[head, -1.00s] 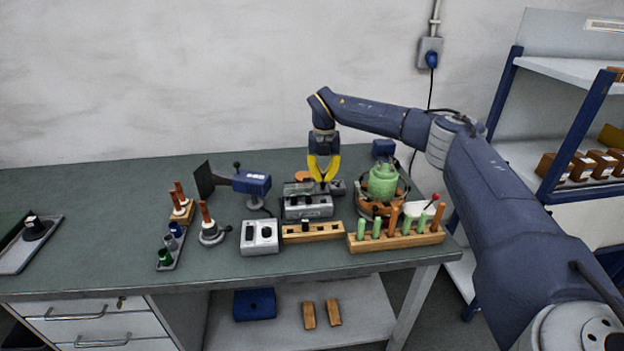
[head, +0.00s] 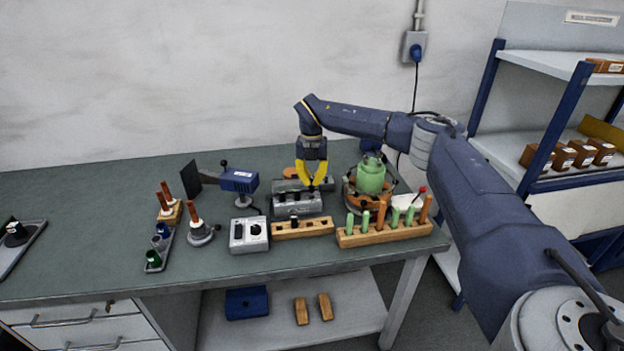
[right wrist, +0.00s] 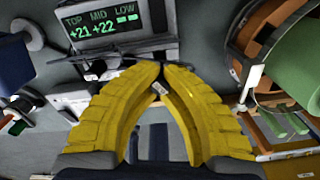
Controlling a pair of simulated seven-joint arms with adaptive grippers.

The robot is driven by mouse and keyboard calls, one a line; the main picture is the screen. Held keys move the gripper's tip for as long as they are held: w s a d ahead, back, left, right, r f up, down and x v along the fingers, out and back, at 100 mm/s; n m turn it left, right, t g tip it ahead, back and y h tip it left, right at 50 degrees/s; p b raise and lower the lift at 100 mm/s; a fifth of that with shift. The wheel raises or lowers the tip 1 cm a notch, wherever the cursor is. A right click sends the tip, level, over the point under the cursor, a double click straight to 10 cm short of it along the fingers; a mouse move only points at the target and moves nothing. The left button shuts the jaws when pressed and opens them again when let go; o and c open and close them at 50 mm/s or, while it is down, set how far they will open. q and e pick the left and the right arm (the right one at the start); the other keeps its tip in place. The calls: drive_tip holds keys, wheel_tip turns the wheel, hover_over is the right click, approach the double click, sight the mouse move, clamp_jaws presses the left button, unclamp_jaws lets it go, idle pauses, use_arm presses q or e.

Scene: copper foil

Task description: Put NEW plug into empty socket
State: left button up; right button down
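My right gripper (head: 311,187) is above the right end of a grey socket block (head: 285,211). Its yellow fingers point down and are closed together at the tips. In the right wrist view the fingers (right wrist: 160,72) close around a small piece with a pale label, apparently the plug (right wrist: 158,88); the lettering is too small to read. The block has dark plugs on its left part; the fingers hide its right end. I cannot tell whether the held plug touches the block. My left gripper is not in view.
The display (right wrist: 110,28) reads TOP +21, MID +22, LOW dashes. A wooden rack (head: 318,227) with one dark piece stands in front of the block. A grey box (head: 249,235) is left of it. A green vessel (head: 370,178) and a wooden peg rack (head: 385,234) stand close by right.

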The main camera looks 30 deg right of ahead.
sight(311, 186)
drive_tip(key=shift+f, duration=1.85)
idle(1.1)
drive_tip(key=c, duration=1.5)
unclamp_jaws()
drive_tip(key=shift+o, duration=0.3)
drive_tip(key=shift+o, duration=1.3)
drive_tip(key=shift+r, duration=0.1)
drive_tip(key=shift+w+a, duration=0.1)
drive_tip(key=shift+r, duration=0.55)
drive_tip(key=shift+r, duration=0.4)
